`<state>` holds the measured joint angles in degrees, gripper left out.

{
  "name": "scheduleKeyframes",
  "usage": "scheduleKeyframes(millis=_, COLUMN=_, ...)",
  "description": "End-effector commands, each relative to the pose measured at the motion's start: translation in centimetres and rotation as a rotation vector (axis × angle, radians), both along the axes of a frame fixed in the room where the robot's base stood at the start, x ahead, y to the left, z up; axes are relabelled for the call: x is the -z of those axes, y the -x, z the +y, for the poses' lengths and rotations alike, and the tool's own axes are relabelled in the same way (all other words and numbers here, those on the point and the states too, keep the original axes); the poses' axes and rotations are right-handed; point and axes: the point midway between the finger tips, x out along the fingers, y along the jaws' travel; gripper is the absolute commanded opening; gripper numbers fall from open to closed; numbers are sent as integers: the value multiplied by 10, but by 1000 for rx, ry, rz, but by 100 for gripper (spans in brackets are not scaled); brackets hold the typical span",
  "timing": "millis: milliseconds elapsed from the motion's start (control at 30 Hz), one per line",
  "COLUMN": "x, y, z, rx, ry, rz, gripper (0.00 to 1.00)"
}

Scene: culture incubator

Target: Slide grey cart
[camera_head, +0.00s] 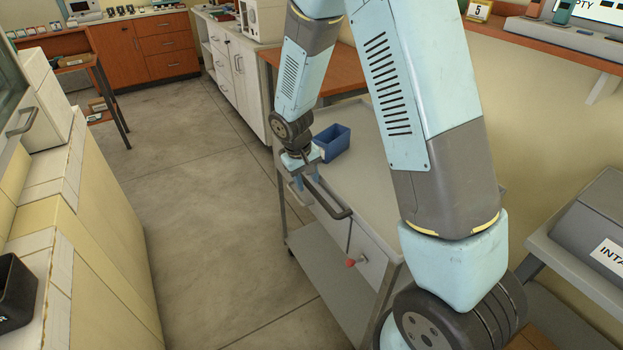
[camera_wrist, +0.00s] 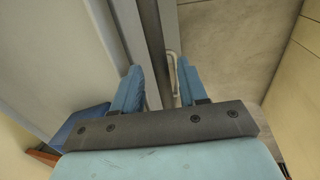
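The grey cart (camera_head: 364,178) stands at the centre right in the head view, with a flat top, a lower shelf and a dark bar handle (camera_head: 328,199) on its left side. My gripper (camera_head: 304,185) points down at the far end of this handle. In the wrist view, the two blue fingers of my gripper (camera_wrist: 160,88) are apart. The cart's edge and a bit of the handle (camera_wrist: 173,72) show between and beyond them, the handle nearer the right finger. The fingers do not look closed on it. My arm hides part of the cart.
A blue bin (camera_head: 332,142) stands on the cart top. A red knob (camera_head: 350,262) hangs at its near side. Open floor (camera_head: 185,190) lies left of the cart, up to a tiled counter (camera_head: 90,250). A grey intake box (camera_head: 590,225) stands at the right.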

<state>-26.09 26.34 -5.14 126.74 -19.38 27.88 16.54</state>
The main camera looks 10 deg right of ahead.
Motion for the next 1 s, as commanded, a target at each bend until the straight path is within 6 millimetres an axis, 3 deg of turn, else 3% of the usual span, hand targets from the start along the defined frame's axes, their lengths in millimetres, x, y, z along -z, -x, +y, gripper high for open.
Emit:
scheduleKeyframes(millis=267, x=0, y=1, z=-1, rx=2, ry=1, rz=3, gripper=44)
scheduleKeyframes(millis=433, x=-13, y=1, z=2, rx=2, ry=1, rz=3, gripper=44)
scheduleKeyframes(millis=1000, x=-113, y=6, z=20, rx=0, ry=0, rz=1, gripper=44)
